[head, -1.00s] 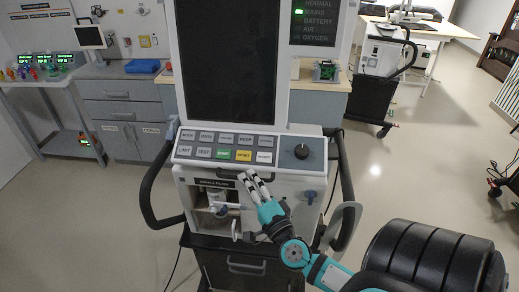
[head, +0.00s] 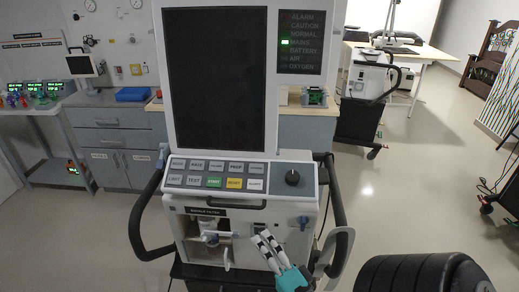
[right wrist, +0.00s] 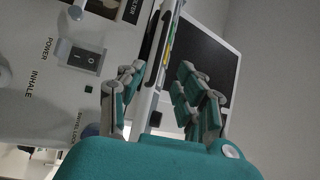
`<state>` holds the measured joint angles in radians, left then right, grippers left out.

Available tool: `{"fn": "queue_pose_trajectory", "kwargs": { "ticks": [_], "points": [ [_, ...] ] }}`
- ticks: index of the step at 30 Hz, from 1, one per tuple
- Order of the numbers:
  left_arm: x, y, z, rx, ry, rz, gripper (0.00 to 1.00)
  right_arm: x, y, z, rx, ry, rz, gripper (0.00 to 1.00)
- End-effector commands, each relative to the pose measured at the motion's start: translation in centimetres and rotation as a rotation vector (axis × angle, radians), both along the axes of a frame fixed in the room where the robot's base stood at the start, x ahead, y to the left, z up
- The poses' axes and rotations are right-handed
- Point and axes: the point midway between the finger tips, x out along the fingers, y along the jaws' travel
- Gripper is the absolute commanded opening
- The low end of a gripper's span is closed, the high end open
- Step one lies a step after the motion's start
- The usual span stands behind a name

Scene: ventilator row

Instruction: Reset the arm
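That view also shows the ventilator's white face with a power switch (right wrist: 84,57) and the label INHALE. Whether a fingertip touches the machine cannot be told. My left gripper is not in view.
Black side handles (head: 147,225) flank the ventilator. A counter with drawers (head: 125,145) and a blue box (head: 134,94) stands behind on the left. Another machine on a dark cart (head: 358,120) stands behind on the right. The floor at right (head: 400,190) is mostly clear.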

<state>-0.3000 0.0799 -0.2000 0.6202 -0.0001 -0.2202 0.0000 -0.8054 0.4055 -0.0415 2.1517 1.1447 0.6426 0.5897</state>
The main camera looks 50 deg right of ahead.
Motion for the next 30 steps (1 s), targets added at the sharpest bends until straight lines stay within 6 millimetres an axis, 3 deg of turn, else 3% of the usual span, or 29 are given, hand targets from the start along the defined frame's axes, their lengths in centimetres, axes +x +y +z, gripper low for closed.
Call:
{"fn": "queue_pose_trajectory", "kwargs": {
  "ticks": [9, 11, 13, 17, 22, 26, 30],
  "points": [
    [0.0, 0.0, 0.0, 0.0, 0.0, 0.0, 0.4, 0.1, 0.0, -0.3, -0.007, 0.006, 0.001, 0.34],
    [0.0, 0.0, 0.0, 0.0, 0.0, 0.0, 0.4, 0.2, 0.1, -1.3, -0.032, 0.028, 0.006, 0.34],
    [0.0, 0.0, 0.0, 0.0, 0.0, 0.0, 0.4, 0.4, 0.3, -3.7, -0.091, 0.079, 0.018, 0.34],
    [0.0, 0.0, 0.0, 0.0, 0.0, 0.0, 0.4, 0.6, 1.3, -11.6, -0.283, 0.258, 0.078, 0.34],
    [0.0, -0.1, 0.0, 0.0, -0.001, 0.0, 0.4, -1.2, 3.2, -24.4, -0.566, 0.553, 0.229, 0.34],
    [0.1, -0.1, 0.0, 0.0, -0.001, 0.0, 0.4, -4.6, 4.9, -33.7, -0.758, 0.776, 0.39, 0.34],
    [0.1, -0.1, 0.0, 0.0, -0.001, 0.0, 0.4, -10.3, 6.9, -42.6, -0.95, 1.008, 0.616, 0.34]
  ]
}}
